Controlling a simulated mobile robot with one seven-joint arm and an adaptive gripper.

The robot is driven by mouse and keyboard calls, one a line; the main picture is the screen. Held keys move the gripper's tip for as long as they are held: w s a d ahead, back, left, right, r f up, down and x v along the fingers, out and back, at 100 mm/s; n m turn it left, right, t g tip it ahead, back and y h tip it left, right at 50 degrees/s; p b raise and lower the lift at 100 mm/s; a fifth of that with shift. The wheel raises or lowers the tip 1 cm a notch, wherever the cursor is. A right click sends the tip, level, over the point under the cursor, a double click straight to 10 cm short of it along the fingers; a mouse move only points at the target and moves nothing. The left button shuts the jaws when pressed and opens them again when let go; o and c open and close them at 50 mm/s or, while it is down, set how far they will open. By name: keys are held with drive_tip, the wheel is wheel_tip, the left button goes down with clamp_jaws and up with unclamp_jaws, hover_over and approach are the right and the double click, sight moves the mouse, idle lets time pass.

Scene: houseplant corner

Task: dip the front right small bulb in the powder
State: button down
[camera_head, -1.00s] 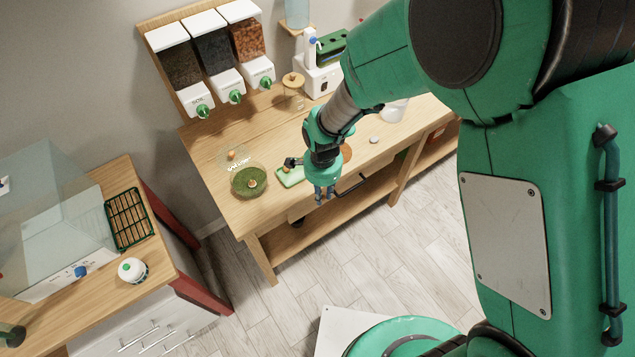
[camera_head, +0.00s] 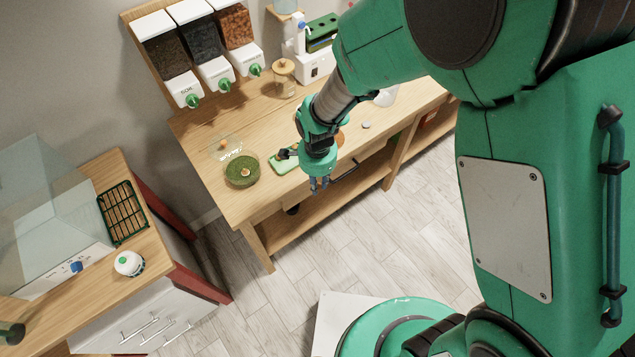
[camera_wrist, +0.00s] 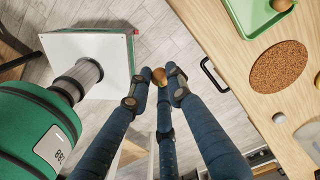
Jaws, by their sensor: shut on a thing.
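My gripper (camera_head: 319,184) hangs just off the front edge of the bench. In the wrist view its fingers (camera_wrist: 160,88) are closed on a small brown bulb (camera_wrist: 159,76), held at the fingertips above the floor. A green tray (camera_head: 280,167) lies on the bench beside my gripper; in the wrist view another bulb (camera_wrist: 282,4) sits on it. A round glass dish with green contents (camera_head: 237,181) holds a bulb (camera_head: 245,172). Behind it is a shallow clear dish with a small bulb (camera_head: 222,146) and white marks near its front. I cannot tell which contents are the powder.
A brown cork mat (camera_wrist: 279,66) and a pale disc (camera_wrist: 279,117) lie on the bench. Dispensers (camera_head: 215,72), a lidded jar (camera_head: 284,80) and a white machine (camera_head: 314,65) stand behind. A drawer handle (camera_wrist: 214,75) juts from the bench front. A side counter (camera_head: 165,240) stands left.

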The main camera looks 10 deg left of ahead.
drive_tip(key=shift+w+a, duration=0.1)
drive_tip(key=w+a+r+p, duration=0.1)
drive_tip(key=w+a+p, duration=0.2)
drive_tip(key=w+p, duration=0.3)
drive_tip(key=w+a+r+p, duration=0.2)
drive_tip(key=w+p, duration=0.3)
drive_tip(key=w, duration=1)
drive_tip(key=w+a+r+p, duration=0.2)
drive_tip(key=w+a+p, duration=0.2)
drive_tip(key=w, duration=0.7)
drive_tip(key=shift+p, duration=1.3)
drive_tip(key=shift+s+f, duration=0.1)
drive_tip(key=shift+f, duration=0.1)
drive_tip(key=shift+f+b, duration=0.3)
drive_tip(key=shift+f, duration=2.45)
drive_tip(key=shift+f+b, duration=0.4)
drive_tip(key=shift+f, duration=0.2)
drive_tip(key=shift+r, duration=0.1)
